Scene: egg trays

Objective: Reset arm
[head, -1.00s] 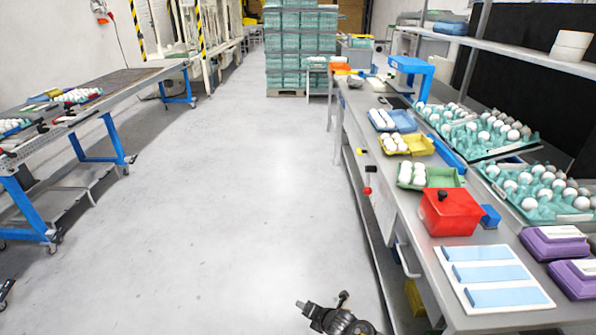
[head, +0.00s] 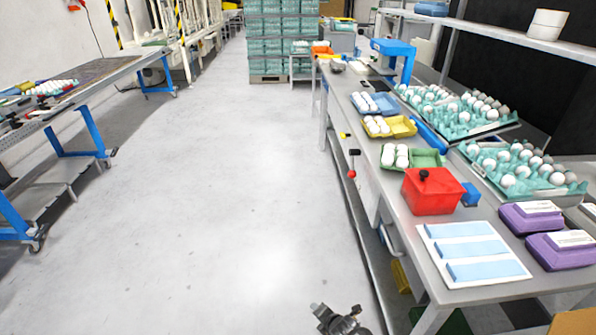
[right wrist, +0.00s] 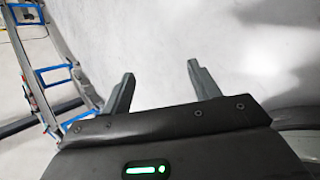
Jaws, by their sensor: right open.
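My right gripper (head: 318,309) shows at the bottom of the head view, over the bare floor to the left of the right-hand workbench. In the right wrist view its two fingers (right wrist: 160,88) stand apart with nothing between them, so it is open and empty. Behind the fingers there is only grey floor, with a blue-legged table at the left. My left gripper is not in the head view.
The right workbench (head: 405,237) holds a red box (head: 432,192), egg cartons, teal egg trays (head: 480,178), purple cartons (head: 560,250) and a white board with blue strips. A blue-legged table (head: 88,85) stands at left. The floor between is clear.

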